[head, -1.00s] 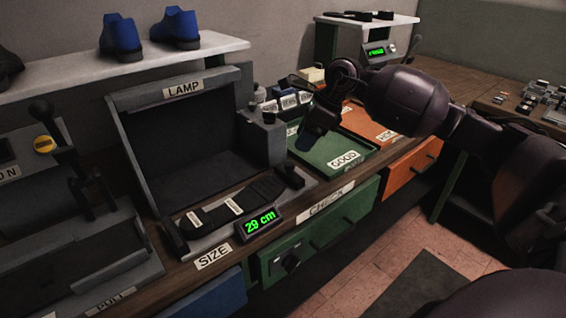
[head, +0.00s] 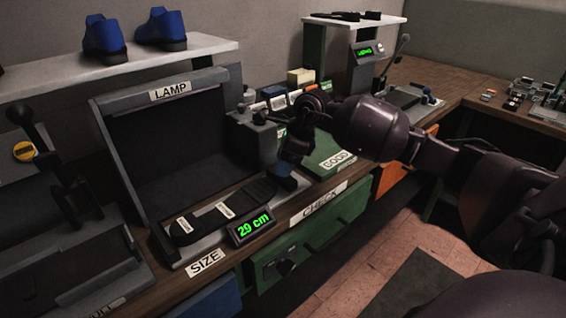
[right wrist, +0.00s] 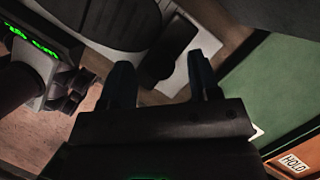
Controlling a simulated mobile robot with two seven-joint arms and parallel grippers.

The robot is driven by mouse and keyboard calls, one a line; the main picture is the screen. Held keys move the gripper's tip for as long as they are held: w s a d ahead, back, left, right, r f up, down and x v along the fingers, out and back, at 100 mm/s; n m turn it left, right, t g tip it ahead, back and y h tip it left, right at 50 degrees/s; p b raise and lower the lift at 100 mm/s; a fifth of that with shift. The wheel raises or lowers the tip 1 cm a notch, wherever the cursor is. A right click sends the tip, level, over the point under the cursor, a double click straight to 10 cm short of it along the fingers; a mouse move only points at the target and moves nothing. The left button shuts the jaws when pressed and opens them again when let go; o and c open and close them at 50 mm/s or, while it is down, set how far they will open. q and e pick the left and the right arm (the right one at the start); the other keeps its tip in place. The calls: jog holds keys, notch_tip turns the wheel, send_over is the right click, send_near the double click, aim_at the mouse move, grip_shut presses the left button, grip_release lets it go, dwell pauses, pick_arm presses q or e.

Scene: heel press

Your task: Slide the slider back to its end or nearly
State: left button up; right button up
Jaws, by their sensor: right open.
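The size gauge with its green "29 cm" display (head: 251,226) stands on the bench in front of the lamp box. A dark sole (head: 210,217) lies along it. My right gripper (head: 287,174) is over the gauge's right end and hides the slider in the head view. In the right wrist view the dark slider knob (right wrist: 159,67) shows on a light grey plate (right wrist: 180,75), between the two open fingertips. I cannot tell whether the fingers touch it. My left gripper is not in view.
The lamp box (head: 165,150) stands behind the gauge, with a grey post beside my right gripper. The green tray (head: 330,150) lies to the right. A lever station (head: 70,175) stands at left. Blue shoes (head: 160,28) stand on the shelf above.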

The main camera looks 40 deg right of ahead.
jog(key=shift+f, duration=0.15)
grip_shut()
jog(key=shift+w+d+b, duration=0.15)
jog(key=shift+d+b, duration=0.15)
jog(key=shift+d, duration=1.05)
jog(key=shift+c, duration=1.6)
grip_release()
jog(key=o, duration=0.3)
jog(key=shift+d, duration=0.2)
jog(key=shift+a, duration=0.1)
